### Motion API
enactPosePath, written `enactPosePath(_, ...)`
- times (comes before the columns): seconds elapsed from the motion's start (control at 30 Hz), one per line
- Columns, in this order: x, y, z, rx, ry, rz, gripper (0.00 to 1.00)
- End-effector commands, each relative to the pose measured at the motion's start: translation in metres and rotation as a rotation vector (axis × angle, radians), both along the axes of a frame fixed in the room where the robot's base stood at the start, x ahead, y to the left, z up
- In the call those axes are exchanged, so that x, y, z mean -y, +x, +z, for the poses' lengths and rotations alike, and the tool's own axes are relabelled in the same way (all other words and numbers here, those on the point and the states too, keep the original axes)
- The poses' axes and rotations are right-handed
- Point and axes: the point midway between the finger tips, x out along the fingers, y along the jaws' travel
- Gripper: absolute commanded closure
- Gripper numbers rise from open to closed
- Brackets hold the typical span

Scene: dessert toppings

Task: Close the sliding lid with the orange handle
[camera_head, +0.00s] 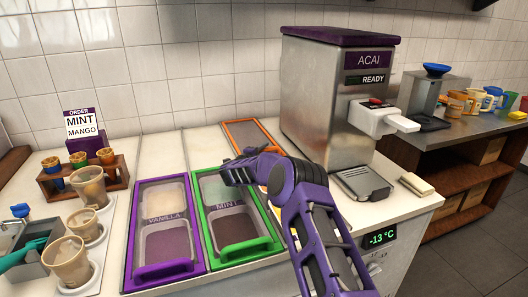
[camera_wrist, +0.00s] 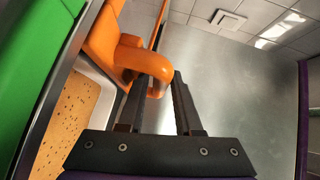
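The orange-framed lid (camera_head: 240,122) shows behind my arm in the head view, right of the green MINT bin; the arm hides much of it. In the wrist view its curved orange handle (camera_wrist: 140,58) is close up. My gripper (camera_wrist: 164,82) is open, with the handle's rounded end showing between its two dark fingers near the tips. I cannot tell whether a finger touches it. Speckled orange-yellow filling (camera_wrist: 72,120) shows in the uncovered part of the bin.
The green-framed MINT bin (camera_head: 240,252) and purple-framed VANILLA bin (camera_head: 165,271) lie left of the orange one. The steel ACAI machine (camera_head: 318,110) stands close on the right. Cups (camera_head: 88,185) and a wooden holder fill the counter's left side.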

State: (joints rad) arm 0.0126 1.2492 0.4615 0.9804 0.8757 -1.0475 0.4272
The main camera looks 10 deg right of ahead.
Motion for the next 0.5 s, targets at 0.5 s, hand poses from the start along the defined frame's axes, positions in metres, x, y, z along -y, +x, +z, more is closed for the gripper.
enactPosePath(0.5, -0.0001, -0.0002, -0.0001, 0.000, 0.000, 0.000, 1.00)
